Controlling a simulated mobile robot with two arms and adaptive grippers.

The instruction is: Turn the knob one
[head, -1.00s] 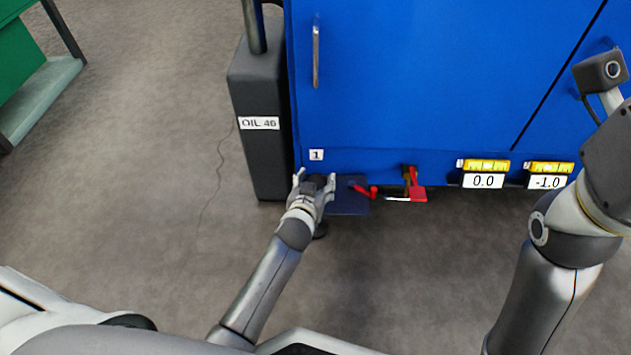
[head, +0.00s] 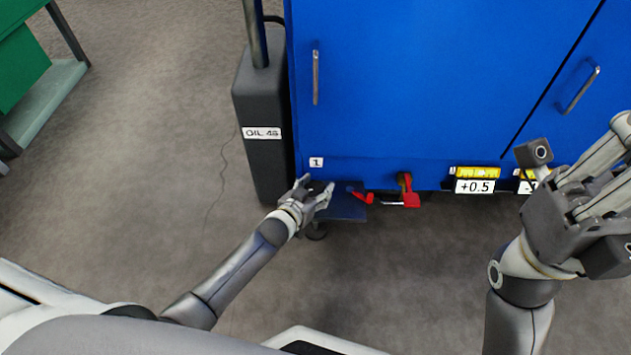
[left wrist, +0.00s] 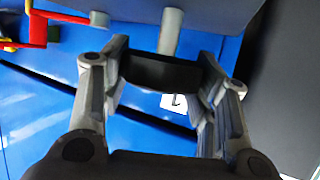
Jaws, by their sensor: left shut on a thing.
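Knob one (left wrist: 163,74) is a dark, blocky knob on a grey shaft, seen between my left fingers in the left wrist view. The label "1" (head: 316,162) is on the blue cabinet just above it. My left gripper (head: 315,190) is shut on the knob at the cabinet's lower left corner; its fingers mostly hide the knob in the head view. The yellow level with a readout (head: 475,186) shows +0.5. My right gripper (head: 597,185) is raised at the right, empty as far as I see, partly covering the second readout (head: 527,187).
A dark blue plate (head: 345,208) with a red-handled part (head: 362,197) sits right beside the knob. A red lever (head: 410,199) hangs further right. A grey tank labelled OIL 46 (head: 262,165) stands close on the left. The floor (head: 390,280) in front is open.

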